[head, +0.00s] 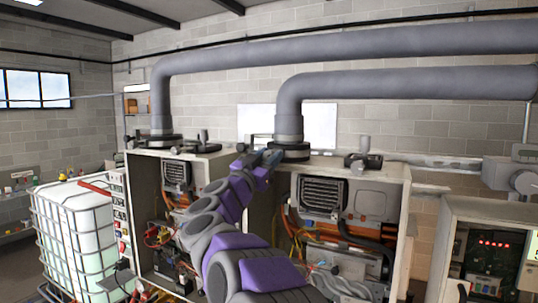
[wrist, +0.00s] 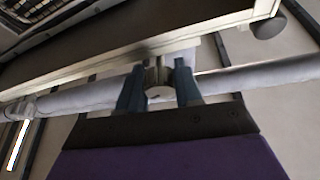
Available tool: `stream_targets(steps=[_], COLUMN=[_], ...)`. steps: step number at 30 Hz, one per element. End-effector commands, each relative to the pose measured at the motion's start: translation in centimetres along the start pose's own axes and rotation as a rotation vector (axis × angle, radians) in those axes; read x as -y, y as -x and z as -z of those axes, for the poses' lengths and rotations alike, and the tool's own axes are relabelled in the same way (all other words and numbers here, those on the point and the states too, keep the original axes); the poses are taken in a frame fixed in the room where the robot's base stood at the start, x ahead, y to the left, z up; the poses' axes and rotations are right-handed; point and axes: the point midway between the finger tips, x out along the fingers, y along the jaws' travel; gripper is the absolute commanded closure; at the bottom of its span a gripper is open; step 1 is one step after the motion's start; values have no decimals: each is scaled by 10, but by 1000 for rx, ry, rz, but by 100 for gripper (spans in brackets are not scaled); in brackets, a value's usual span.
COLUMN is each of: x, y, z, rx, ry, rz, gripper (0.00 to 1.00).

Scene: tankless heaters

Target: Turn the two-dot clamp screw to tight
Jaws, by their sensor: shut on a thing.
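In the head view my gripper (head: 268,158) is at the top front edge of the middle heater cabinet (head: 403,200), beside the flue collar (head: 290,150). In the wrist view my gripper (wrist: 159,88) has its two blue fingers on either side of a small grey round piece, the clamp screw (wrist: 158,92), and is shut on it. The screw sits just below the cabinet's edge in that picture. No dot marks can be made out on it, so I cannot tell its marking or how tight it is. In the head view my gripper hides the screw.
A second open heater cabinet (head: 146,200) stands to the left, with its own flue pipe (head: 163,95). A thick grey pipe (head: 400,83) rises from the collar and runs right. A caged white tank (head: 75,235) is at far left, a control box (head: 490,250) at right.

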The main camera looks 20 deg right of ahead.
Motion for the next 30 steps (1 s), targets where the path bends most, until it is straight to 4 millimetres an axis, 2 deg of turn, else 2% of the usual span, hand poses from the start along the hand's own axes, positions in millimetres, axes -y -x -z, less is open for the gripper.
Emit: stream_targets(steps=[13, 30], x=[1, 0], y=[0, 0], z=[-1, -2], rx=[12, 15], ry=[-218, -253], rz=[-89, -103], gripper=[96, 96])
